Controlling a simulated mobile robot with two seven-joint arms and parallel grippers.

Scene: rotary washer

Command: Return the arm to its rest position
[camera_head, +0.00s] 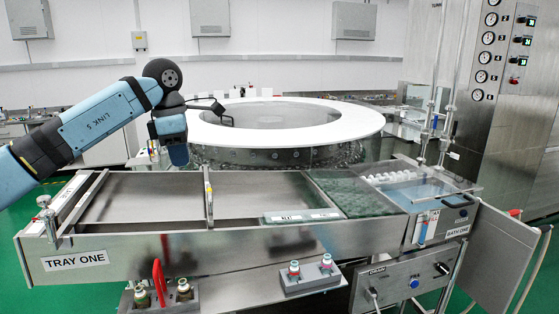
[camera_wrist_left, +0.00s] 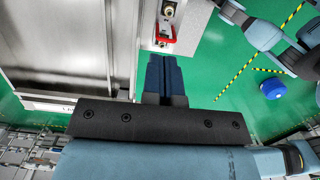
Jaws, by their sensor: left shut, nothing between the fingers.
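My left arm (camera_head: 105,120) comes in from the left, bent at a black wrist joint. My left gripper (camera_head: 178,155) points down above the back edge of the TRAY ONE trough (camera_head: 130,250) and holds nothing. In the left wrist view its dark blue fingers (camera_wrist_left: 164,60) are together, with bare green floor beside them. A valve with a red handle (camera_wrist_left: 166,30) shows just past the fingertips. My right gripper is not seen.
A large round washer with a white rim (camera_head: 350,130) stands behind the trough. BATH ONE (camera_head: 455,230) is at the right. Valves with a red handle (camera_head: 160,277) stand at the front. In the left wrist view, a blue cylinder (camera_wrist_left: 272,88) stands on the floor.

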